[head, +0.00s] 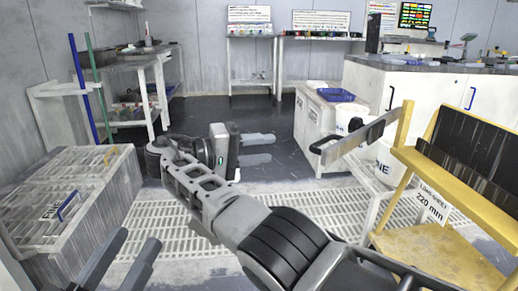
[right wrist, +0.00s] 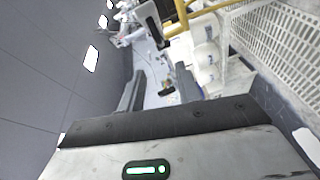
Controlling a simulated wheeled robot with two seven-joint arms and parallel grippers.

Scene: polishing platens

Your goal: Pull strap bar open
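The strap bar (head: 362,135) is a flat grey bar with a black handle (head: 326,144) at its left end. In the head view it reaches out to the left from the post of a yellow rack (head: 403,135). My right gripper (head: 257,149) is to the left of the handle, apart from it, with its two fingers parted and pointing right. In the right wrist view the fingers (right wrist: 160,90) are also apart, and I see nothing held between them. My left gripper (head: 122,262) is open and empty at the lower left.
The yellow rack holds dark slabs (head: 470,150) and a "220 mm" sign (head: 432,204). A grey slotted crate (head: 75,210) stands at the left. White bins (head: 383,162) stand behind the bar. A pale floor grating (head: 190,215) lies below my right arm.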

